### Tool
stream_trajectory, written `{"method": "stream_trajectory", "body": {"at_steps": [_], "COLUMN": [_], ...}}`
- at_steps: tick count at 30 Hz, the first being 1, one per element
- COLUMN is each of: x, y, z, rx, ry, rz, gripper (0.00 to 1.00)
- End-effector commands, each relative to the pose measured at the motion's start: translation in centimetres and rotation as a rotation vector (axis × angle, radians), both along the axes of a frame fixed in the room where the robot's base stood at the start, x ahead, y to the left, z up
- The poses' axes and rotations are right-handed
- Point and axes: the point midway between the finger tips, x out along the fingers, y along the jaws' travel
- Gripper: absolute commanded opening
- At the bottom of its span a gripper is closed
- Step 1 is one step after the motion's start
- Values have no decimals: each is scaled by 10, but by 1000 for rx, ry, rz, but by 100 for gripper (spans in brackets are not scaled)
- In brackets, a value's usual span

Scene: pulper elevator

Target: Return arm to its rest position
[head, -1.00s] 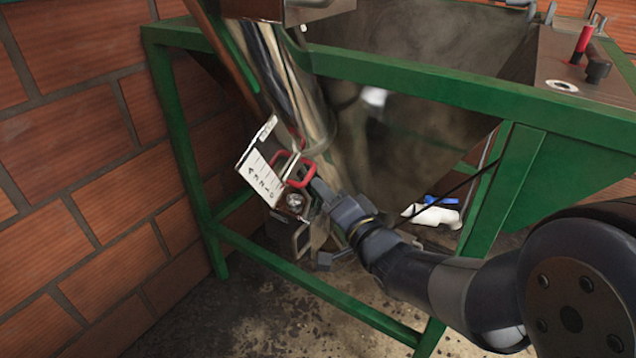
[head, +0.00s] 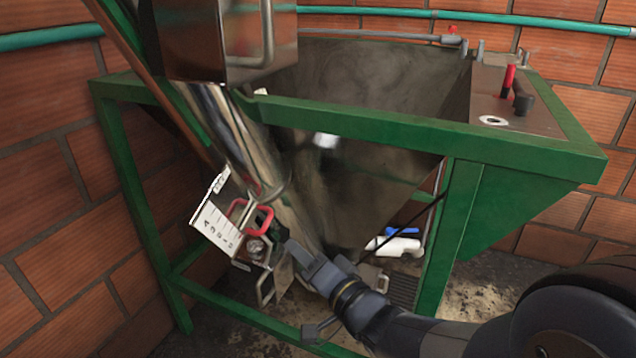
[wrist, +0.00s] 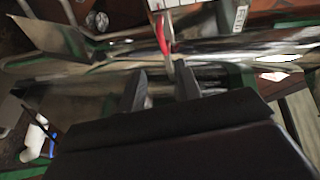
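My gripper (head: 288,250) is at the end of my arm, low in front of the shiny metal tube (head: 235,140). In the wrist view my gripper (wrist: 160,88) has its two dark fingers apart, with nothing held between them. A red handle (head: 263,222) on the small metal gate by the tube is just up and left of my gripper in the head view. The red handle also shows in the wrist view (wrist: 163,35), beyond the fingertips, and looks apart from them. A white numbered scale plate (head: 214,222) is beside the handle.
A green frame (head: 350,122) surrounds the metal hopper (head: 375,85), with one leg (head: 455,240) close to my arm. Brick walls (head: 50,220) close in on the left. A metal box (head: 225,40) hangs above.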

Motion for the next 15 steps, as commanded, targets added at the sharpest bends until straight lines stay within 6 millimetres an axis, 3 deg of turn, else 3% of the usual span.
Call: {"method": "stream_trajectory", "body": {"at_steps": [15], "x": [66], "y": [59], "z": [-1], "rx": [1], "ry": [-2], "rz": [2], "gripper": [33]}}
